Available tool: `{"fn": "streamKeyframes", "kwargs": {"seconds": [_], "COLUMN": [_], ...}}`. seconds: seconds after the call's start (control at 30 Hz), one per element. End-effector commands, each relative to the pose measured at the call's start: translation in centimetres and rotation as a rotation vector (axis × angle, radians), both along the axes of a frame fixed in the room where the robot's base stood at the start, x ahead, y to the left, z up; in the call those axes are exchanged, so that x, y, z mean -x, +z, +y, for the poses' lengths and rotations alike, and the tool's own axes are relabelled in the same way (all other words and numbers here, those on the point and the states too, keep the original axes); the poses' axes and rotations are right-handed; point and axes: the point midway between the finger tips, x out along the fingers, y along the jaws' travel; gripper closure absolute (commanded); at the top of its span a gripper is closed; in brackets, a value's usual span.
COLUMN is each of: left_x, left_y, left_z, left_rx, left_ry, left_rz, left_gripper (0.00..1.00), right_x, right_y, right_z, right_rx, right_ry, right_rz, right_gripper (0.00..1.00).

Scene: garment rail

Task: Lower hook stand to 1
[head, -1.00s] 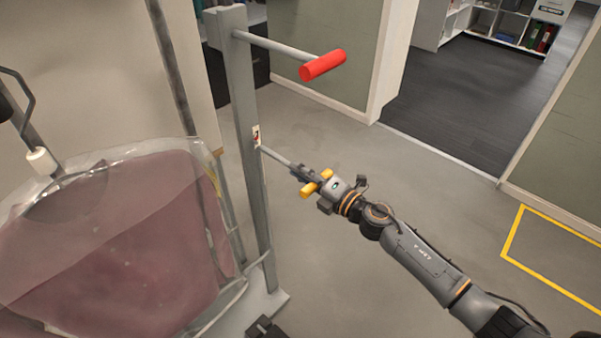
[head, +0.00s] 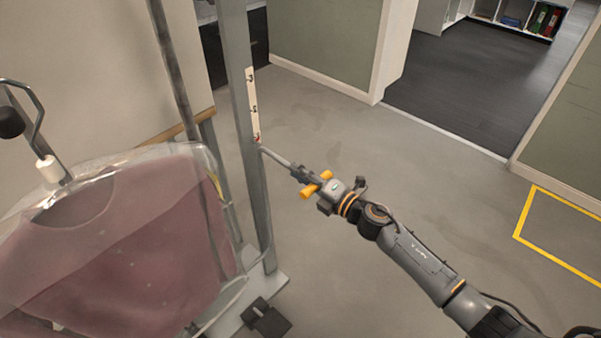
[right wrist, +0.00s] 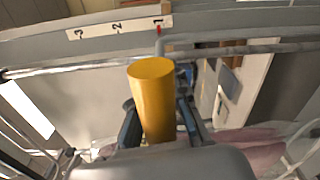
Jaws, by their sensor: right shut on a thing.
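The grey upright post of the hook stand (head: 236,80) stands left of centre in the head view. A white scale strip (head: 252,95) runs down its face, with a red mark at its lower end. In the right wrist view the scale (right wrist: 118,28) reads 3, 2, 1, and the red pointer (right wrist: 158,30) is at the 1. My right gripper (head: 314,184) is shut on a yellow handle (right wrist: 152,95) at the end of a grey rod from the post. A bagged mauve garment (head: 120,240) hangs left of the post. My left gripper is out of view.
A dark block (head: 265,320) lies on the floor by the post's foot. A black-ended hook with a white collar (head: 49,168) stands above the garment. The floor right of the post is clear, with a yellow outline (head: 518,233) at the right.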

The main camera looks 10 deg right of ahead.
Motion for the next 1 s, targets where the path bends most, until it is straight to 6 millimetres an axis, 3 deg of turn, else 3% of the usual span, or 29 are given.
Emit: {"fn": "streamKeyframes", "kwargs": {"seconds": [0.03, 0.4, 0.43, 0.53, 0.83, 1.0], "left_x": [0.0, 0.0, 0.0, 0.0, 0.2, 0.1], "left_y": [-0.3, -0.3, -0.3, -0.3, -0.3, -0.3], "left_z": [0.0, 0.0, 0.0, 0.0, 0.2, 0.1], "left_rx": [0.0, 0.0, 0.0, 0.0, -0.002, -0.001], "left_ry": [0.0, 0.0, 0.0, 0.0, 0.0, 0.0], "left_rz": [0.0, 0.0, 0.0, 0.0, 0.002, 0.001], "left_gripper": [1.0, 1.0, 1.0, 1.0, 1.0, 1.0], "right_x": [0.1, 0.2, 0.2, 0.2, 0.2, 1.6], "right_y": [-0.8, -1.1, -1.1, -1.1, -0.7, -0.7], "right_z": [0.0, 0.0, 0.0, 0.0, -0.1, -1.2], "right_rx": [0.004, 0.007, 0.006, 0.006, 0.003, 0.004], "right_ry": [0.0, -0.001, -0.001, -0.001, -0.001, -0.003], "right_rz": [0.007, 0.013, 0.013, 0.013, 0.005, 0.008], "right_gripper": [1.0, 1.0, 0.82, 0.63, 0.63, 0.63]}}
